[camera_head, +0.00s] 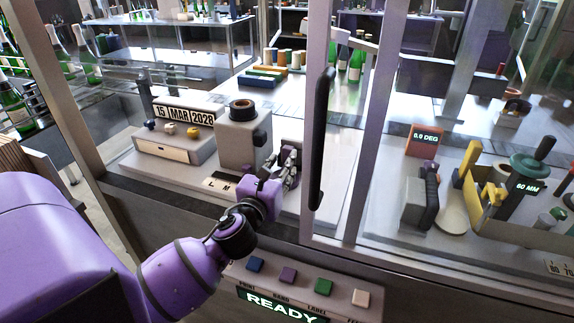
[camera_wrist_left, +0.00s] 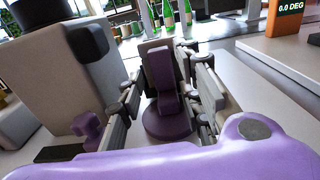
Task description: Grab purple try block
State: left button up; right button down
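In the left wrist view a purple block with a round purple base (camera_wrist_left: 167,123) stands upright on the pale work surface. Its upper part (camera_wrist_left: 165,80) has a grey edge and rises between the two fingers of my left gripper (camera_wrist_left: 170,95). The fingers are spread, one on each side of the block. A gap shows on the left; I cannot tell whether the right finger touches. In the head view my left gripper (camera_head: 288,165) is inside the cabinet opening, beside the grey machine, and it hides the block. My right gripper is in neither view.
The grey machine (camera_head: 240,140) with a black top stands close left of my gripper. A door frame with a black handle (camera_head: 320,138) is close on the right. A button panel (camera_head: 300,282) reading READY lies below. Green bottles (camera_wrist_left: 168,16) stand behind.

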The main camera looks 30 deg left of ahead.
aim_at(287, 156)
pick_arm(q)
jog(key=x, duration=0.4)
jog(key=shift+d, duration=0.15)
jog(key=shift+s, duration=0.1)
grip_shut()
jog(key=shift+r, duration=0.15)
